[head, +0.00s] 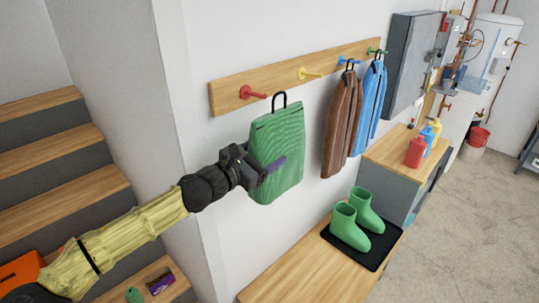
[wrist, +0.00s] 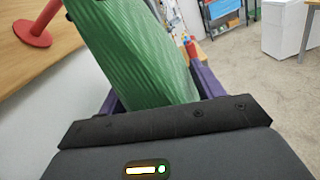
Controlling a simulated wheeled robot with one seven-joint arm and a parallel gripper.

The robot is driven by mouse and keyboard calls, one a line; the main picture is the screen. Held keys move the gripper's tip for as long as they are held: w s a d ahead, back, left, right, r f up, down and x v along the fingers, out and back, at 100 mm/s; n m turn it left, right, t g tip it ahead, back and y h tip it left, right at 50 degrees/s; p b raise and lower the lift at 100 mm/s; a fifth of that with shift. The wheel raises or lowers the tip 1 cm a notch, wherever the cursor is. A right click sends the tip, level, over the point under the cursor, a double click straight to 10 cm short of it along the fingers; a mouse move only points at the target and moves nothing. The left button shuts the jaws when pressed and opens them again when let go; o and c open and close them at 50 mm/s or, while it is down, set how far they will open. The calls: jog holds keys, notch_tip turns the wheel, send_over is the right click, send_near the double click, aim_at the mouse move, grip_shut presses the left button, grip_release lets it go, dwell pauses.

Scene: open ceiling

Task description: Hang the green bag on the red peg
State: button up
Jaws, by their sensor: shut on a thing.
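The green bag (head: 278,150) hangs upright from my gripper (head: 270,166), which is shut on it. Its black loop (head: 280,99) stands up above the bag, just right of the red peg (head: 252,92) in the head view. The loop does not appear to be around the peg. In the wrist view the bag (wrist: 135,55) rises between my purple fingers, and the red peg (wrist: 34,28) is at the upper left, apart from it. The bag's loop is out of sight in the wrist view.
The wooden peg board (head: 285,75) also has a yellow peg (head: 308,73) and a green peg (head: 375,51). A brown bag (head: 341,125) and a blue bag (head: 370,105) hang to the right. Green boots (head: 349,226) stand on a black tray (head: 372,258) on the bench below.

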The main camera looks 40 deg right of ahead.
jog(key=shift+w+a+f+p, duration=0.15)
jog(key=shift+w+f, duration=0.1)
jog(key=shift+w, duration=1)
jog(key=shift+w+a+f+p, duration=0.1)
jog(key=shift+w+f, duration=0.15)
jog(key=shift+w, duration=1.05)
jog(key=shift+w+a+f+p, duration=0.15)
jog(key=shift+w+f, duration=0.1)
jog(key=shift+w, duration=1)
jog(key=shift+d, duration=0.1)
jog(key=o, duration=1.3)
jog(key=shift+c, duration=0.2)
jog(key=s+a+b, duration=0.1)
jog(key=a+b, duration=0.3)
jog(key=a, duration=1.3)
jog(key=shift+s+a, duration=0.25)
jog(key=shift+a, duration=0.05)
